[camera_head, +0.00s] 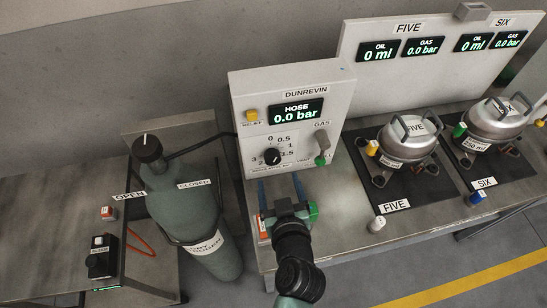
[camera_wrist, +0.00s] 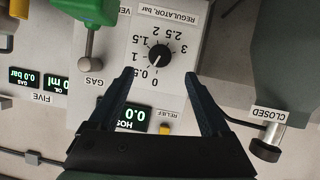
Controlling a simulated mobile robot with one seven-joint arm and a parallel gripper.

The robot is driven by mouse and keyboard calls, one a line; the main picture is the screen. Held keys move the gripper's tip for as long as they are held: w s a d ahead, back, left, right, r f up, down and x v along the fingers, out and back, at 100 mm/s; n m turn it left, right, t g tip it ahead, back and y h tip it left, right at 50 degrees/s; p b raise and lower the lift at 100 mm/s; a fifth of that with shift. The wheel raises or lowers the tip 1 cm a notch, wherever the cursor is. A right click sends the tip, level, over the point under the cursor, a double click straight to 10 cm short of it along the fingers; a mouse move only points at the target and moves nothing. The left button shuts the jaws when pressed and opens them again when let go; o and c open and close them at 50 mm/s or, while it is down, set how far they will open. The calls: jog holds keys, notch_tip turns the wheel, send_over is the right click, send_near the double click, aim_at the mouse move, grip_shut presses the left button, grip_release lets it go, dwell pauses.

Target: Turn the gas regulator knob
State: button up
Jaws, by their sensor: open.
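The regulator knob (camera_head: 272,157) is a round black dial on the front of the grey DUNREVIN panel (camera_head: 245,93). It also shows in the wrist view (camera_wrist: 159,54), upside down, inside a printed scale from 0 to 3. Its white mark points toward the low-number side of the scale. The HOSE display (camera_head: 296,112) above it reads 0.0 bar. My gripper (camera_head: 275,182) is open and empty, just in front of and below the knob. In the wrist view its fingers (camera_wrist: 158,75) straddle the line to the knob, with their tips apart from it.
A green-handled gas lever (camera_head: 322,150) sits right of the knob, and a yellow relief button (camera_head: 252,115) is at upper left. A green gas cylinder (camera_head: 192,200) stands left. Pots FIVE (camera_head: 408,140) and SIX (camera_head: 493,125) stand right on the bench.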

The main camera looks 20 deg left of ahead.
aim_at(273, 161)
jog(key=p+x, duration=0.1)
jog(key=x, duration=0.8)
grip_shut()
dwell(0.4)
